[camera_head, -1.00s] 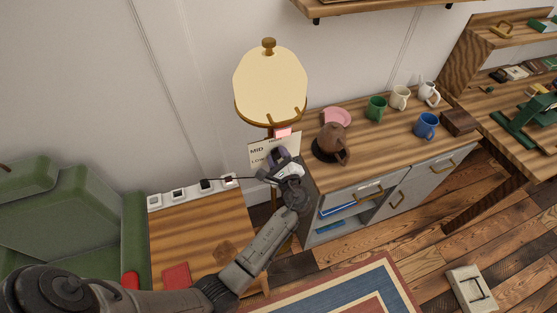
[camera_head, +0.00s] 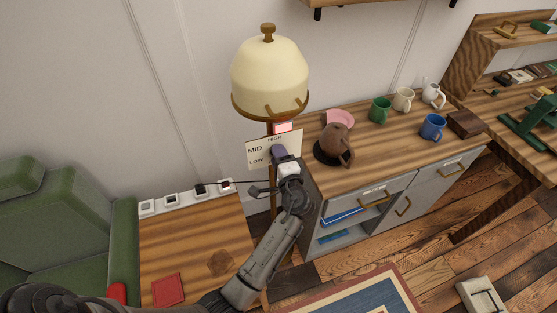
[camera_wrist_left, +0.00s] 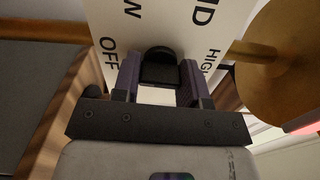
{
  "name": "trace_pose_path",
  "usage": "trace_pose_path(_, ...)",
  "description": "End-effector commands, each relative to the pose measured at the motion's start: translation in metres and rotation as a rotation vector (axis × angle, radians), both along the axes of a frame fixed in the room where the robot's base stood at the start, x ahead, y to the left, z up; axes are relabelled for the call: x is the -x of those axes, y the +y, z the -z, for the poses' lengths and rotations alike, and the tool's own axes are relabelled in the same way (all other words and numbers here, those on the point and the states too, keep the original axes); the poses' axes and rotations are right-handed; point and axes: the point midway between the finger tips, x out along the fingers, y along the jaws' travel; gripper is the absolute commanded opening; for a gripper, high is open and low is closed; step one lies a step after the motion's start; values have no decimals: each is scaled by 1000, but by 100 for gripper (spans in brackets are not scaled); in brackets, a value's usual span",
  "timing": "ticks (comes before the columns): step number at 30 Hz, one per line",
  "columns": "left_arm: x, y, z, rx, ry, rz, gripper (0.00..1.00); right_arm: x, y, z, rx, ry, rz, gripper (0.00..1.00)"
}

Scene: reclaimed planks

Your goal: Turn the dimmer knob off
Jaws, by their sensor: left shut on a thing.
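A floor lamp with a cream shade (camera_head: 269,78) stands between the side table and the cabinet. On its pole is a white dial plate (camera_head: 256,152) with the labels MID, LOW and HIGH; in the left wrist view the plate (camera_wrist_left: 185,22) also shows OFF. The black dimmer knob (camera_wrist_left: 159,66) sits in front of the plate. My left gripper (camera_wrist_left: 158,80) is shut on the knob, with a purple finger on each side of it. In the head view the left gripper (camera_head: 281,158) hides the knob. My right gripper is not in view.
A wooden side table (camera_head: 195,240) with a power strip (camera_head: 185,198) and a red book (camera_head: 168,289) is at left, beside a green armchair (camera_head: 60,215). The cabinet (camera_head: 385,150) at right carries mugs and a brown jug (camera_head: 337,145).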

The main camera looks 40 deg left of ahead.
Motion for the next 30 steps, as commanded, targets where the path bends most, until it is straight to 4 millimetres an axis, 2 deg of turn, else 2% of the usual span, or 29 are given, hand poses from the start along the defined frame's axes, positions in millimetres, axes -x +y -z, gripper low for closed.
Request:
trace_pose_path(6, 0, 0, 2, 30, -48, 0, 16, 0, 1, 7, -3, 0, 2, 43)
trace_pose_path(22, 0, 0, 1, 40, -63, 0, 16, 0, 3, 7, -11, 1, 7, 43)
trace_pose_path(23, 0, 0, 1, 40, -63, 0, 42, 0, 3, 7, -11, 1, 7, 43)
trace_pose_path(30, 0, 0, 1, 38, -62, 0, 65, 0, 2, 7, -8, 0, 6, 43)
